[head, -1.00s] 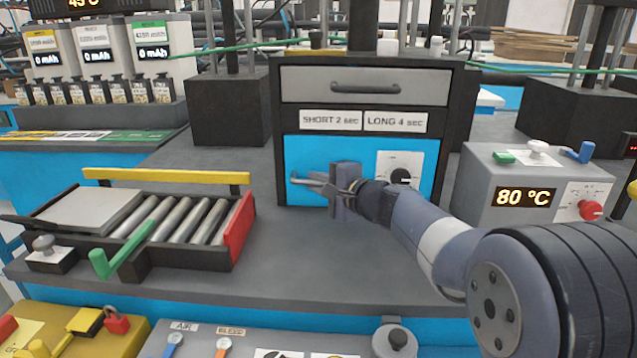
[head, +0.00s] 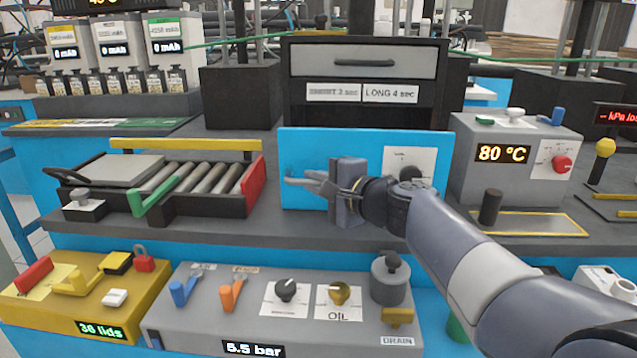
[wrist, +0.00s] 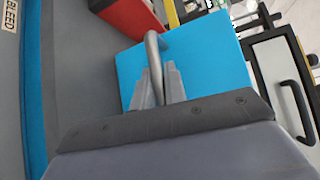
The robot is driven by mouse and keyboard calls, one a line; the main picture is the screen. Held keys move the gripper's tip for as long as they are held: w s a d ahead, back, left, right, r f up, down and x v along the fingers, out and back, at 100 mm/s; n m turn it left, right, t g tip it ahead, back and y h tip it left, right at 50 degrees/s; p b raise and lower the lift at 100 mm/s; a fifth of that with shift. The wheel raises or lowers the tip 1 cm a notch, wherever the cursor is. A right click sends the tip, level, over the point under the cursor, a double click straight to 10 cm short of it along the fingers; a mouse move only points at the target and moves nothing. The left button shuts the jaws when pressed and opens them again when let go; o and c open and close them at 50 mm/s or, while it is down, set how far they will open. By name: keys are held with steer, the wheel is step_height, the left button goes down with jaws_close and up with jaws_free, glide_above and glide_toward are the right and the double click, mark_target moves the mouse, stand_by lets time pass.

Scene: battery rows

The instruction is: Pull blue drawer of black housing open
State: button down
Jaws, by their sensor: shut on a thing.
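The black housing (head: 441,100) stands on the grey bench, with a grey upper drawer front. Its blue drawer (head: 310,150) stands out toward me from the housing, with a dark gap above its front. The drawer front carries a white plate with a black knob (head: 411,174). My gripper (head: 318,183) is shut on the drawer's grey bar handle at the left of the front. In the wrist view the two fingers (wrist: 159,88) close around the handle (wrist: 153,48) before the blue front (wrist: 205,60). How far the drawer reaches back is hidden.
A roller tray with a red end (head: 250,178) stands left of the drawer. A grey 80 °C box (head: 470,180) stands to the right. A grey control panel (head: 220,325) with levers and knobs lies in front, below the bench edge. Some bare bench lies before the drawer.

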steer(key=s+b, duration=0.1)
steer(key=s, duration=0.9)
steer(key=shift+a, duration=0.2)
steer(key=c, duration=1.5)
jaws_free()
steer(key=shift+o, duration=0.2)
steer(key=shift+s, duration=0.1)
